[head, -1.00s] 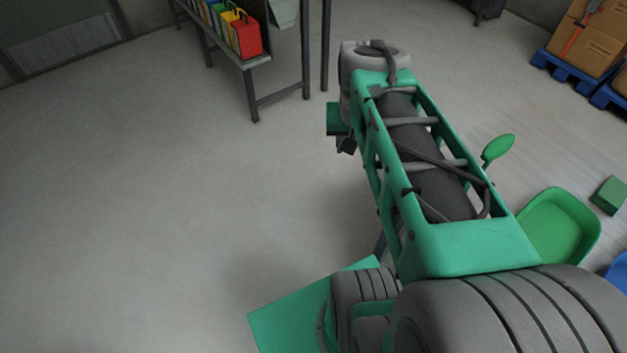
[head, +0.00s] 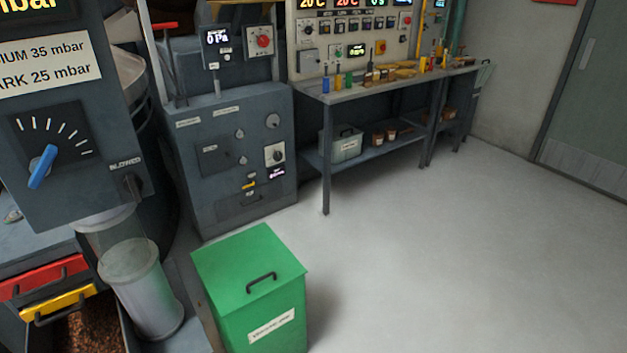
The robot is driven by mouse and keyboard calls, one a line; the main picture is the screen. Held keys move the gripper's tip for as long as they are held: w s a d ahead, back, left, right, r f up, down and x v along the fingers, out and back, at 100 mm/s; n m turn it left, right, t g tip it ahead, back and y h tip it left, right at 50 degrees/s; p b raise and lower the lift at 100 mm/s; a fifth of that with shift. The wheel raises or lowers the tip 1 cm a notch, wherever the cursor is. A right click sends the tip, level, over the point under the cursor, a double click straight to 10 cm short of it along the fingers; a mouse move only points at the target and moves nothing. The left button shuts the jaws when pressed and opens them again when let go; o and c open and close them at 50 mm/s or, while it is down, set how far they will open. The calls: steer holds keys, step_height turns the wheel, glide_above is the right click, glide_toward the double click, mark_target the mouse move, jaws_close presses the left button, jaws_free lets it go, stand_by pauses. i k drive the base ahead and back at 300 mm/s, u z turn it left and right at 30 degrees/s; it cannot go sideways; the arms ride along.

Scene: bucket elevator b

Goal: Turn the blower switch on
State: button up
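The blower label (head: 125,163) is on the lower right of a dark grey panel (head: 70,205) at the left of the head view. Just below the label is a small dark switch (head: 131,186) at the panel's corner. Its on or off position cannot be told. A blue pointer knob (head: 42,167) sits on a dial with white marks to the left of the label. My gripper is not in view.
Below the panel stand a clear cylinder (head: 145,290) and red (head: 45,277) and yellow (head: 58,303) drawer fronts. A green lidded bin (head: 250,280) stands right of them. A grey cabinet (head: 235,165) and workbench (head: 385,90) line the back. The floor (head: 450,250) at right is clear.

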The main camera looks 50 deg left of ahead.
mark_target(132, 183)
steer(key=u, duration=4.9)
steer(key=i, duration=1)
steer(key=z, duration=1.4)
